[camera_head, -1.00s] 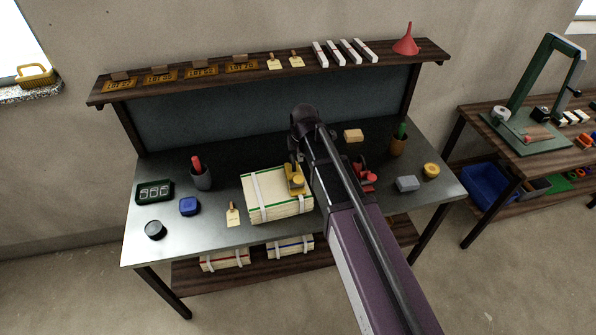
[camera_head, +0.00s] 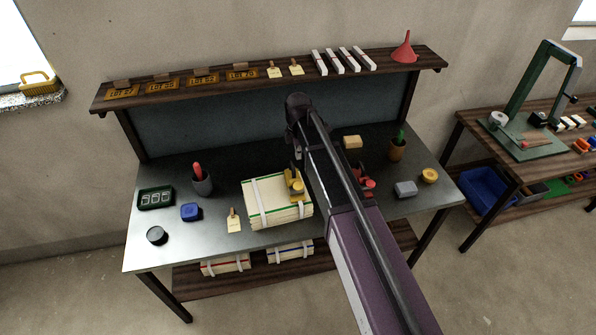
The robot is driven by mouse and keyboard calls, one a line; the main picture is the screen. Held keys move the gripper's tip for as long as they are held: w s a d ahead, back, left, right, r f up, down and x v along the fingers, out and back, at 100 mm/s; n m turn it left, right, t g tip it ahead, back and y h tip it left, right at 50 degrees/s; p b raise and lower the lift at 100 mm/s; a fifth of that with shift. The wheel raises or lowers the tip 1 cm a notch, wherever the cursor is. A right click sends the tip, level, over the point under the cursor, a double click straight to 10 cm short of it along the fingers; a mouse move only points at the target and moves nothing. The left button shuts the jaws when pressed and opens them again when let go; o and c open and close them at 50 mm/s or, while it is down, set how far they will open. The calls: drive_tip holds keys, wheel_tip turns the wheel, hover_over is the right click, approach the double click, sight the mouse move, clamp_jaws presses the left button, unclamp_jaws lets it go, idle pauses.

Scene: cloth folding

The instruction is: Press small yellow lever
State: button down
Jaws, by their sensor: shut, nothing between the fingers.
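A small yellow device (camera_head: 295,186) with a lever-like part sits on top of a strapped, cream-coloured bundle (camera_head: 270,211) on the metal workbench. Its lever is too small to tell if it is raised or pressed down. My gripper (camera_head: 297,153) is shut and empty, pointing down just above and behind the yellow device. It is small, dark and partly hidden by my arm, and I cannot tell if it touches the device. A red device (camera_head: 368,184) is partly hidden behind my arm.
The workbench (camera_head: 160,258) also holds a blue block (camera_head: 189,211), a dark cup (camera_head: 202,181), a tag (camera_head: 233,221), a grey block (camera_head: 405,189) and a yellow roll (camera_head: 429,176). A wooden shelf (camera_head: 215,92) runs along the back. The front left surface is mostly clear.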

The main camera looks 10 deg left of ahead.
sight(297, 186)
drive_tip(key=shift+f, duration=0.15)
wheel_tip(297, 186, down, 14)
drive_tip(key=b, duration=1.4)
drive_tip(key=shift+r, duration=0.2)
drive_tip(key=shift+s+a, duration=0.15)
idle(0.3)
